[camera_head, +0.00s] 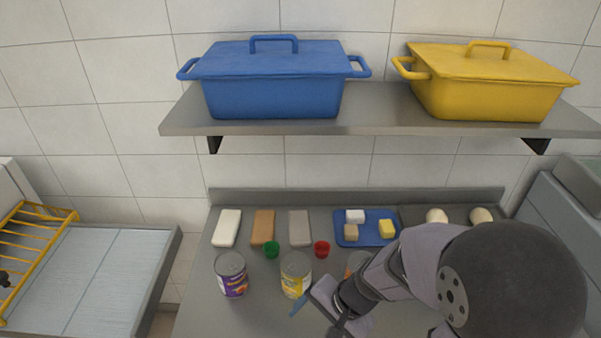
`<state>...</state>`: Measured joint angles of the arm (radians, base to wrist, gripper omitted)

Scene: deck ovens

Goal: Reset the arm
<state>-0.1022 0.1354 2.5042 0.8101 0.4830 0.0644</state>
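My arm reaches in from the lower right over the grey counter (200,315). My gripper (316,314) is low in the picture, just in front of the yellow-labelled can (296,270). One blue fingertip shows beside that can; the rest of the gripper is dark, small and partly cut by the lower edge. I cannot tell if the fingers are apart or closed, and no held object shows. A purple-labelled can (231,274) stands to the left. Another can (357,262) is mostly hidden behind my arm.
White, brown and grey blocks (264,228) lie at the back, near green (271,249) and red (321,248) cups. A blue tray (346,238) holds several small blocks. Two pale round pieces (437,216) sit right. Blue (272,98) and yellow (490,98) lidded pots stand on the shelf (185,118).

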